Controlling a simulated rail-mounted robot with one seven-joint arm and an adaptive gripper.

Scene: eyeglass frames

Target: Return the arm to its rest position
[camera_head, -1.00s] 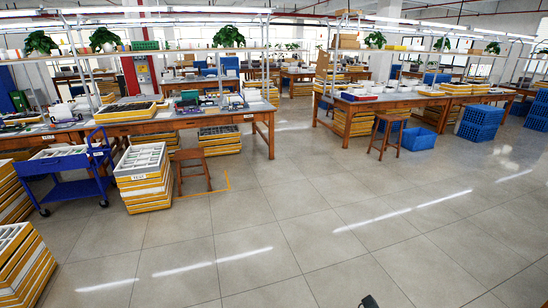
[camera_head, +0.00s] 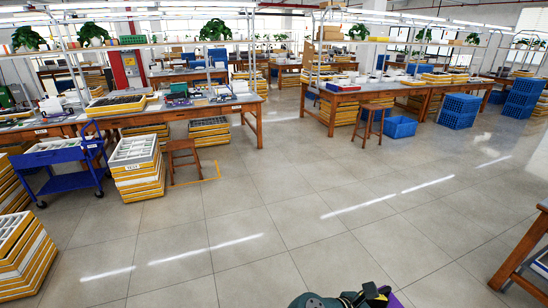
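Part of my arm (camera_head: 345,298) shows at the bottom edge of the head view, dark green and black with a small purple patch beside it. Only this piece is in the picture. I cannot make out gripper fingers there, and whether my gripper holds anything is hidden. No eyeglass frame can be told apart at this distance.
A blue cart (camera_head: 65,165) and stacked yellow-edged trays (camera_head: 138,180) stand at the left. Wooden workbenches (camera_head: 250,120) run across the back, with stools (camera_head: 183,160) in front. A table edge (camera_head: 522,250) juts in at the lower right. The middle floor (camera_head: 300,200) is clear.

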